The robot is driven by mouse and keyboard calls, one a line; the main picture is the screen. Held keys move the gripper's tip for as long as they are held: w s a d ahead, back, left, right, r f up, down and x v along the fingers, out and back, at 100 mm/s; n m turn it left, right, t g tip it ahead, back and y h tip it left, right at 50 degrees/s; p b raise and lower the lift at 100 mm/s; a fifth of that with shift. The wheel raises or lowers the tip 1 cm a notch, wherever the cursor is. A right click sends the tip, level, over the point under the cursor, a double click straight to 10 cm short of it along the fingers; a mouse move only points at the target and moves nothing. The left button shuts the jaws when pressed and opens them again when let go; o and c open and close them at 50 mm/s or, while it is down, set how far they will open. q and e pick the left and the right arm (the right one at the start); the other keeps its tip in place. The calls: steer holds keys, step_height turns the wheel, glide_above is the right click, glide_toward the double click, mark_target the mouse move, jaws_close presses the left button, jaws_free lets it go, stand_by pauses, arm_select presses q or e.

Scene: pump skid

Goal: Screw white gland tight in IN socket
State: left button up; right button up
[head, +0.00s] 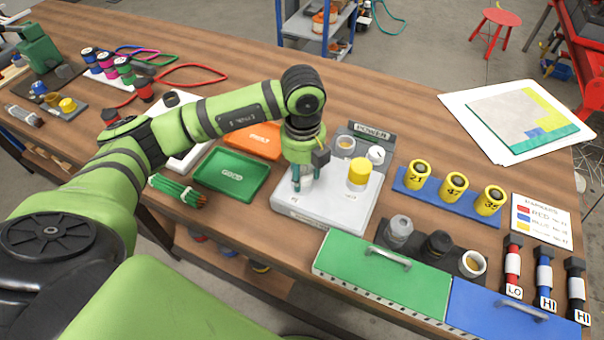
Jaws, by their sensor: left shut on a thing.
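The white box (325,213) stands on the wooden table, with small labels on its top that are too small to read for certain. My left gripper (304,183) points down over the box's left socket and is shut on the white gland (307,182). The gland shows only partly between the fingers, at the box top. The socket under it is hidden, so I cannot tell how deep the gland sits. A yellow gland (359,172) stands upright at the box's right socket. My right gripper is not in view.
Behind the box is a grey POWER panel (372,131). Green (231,175) and orange (254,140) trays lie left. Numbered yellow cylinders (454,185) stand on a blue strip at right. Green (382,275) and blue (510,312) lidded boxes and a dark holder with fittings (437,243) are in front.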

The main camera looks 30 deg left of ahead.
arm_select(q)
steer(key=shift+s+d+f, duration=0.15)
steer(key=shift+d, duration=0.1)
steer(key=o, duration=1.2)
steer(key=shift+a+r, duration=0.1)
steer(key=shift+r, duration=0.15)
step_height(320, 180, up, 12)
steer(key=shift+f, duration=0.15)
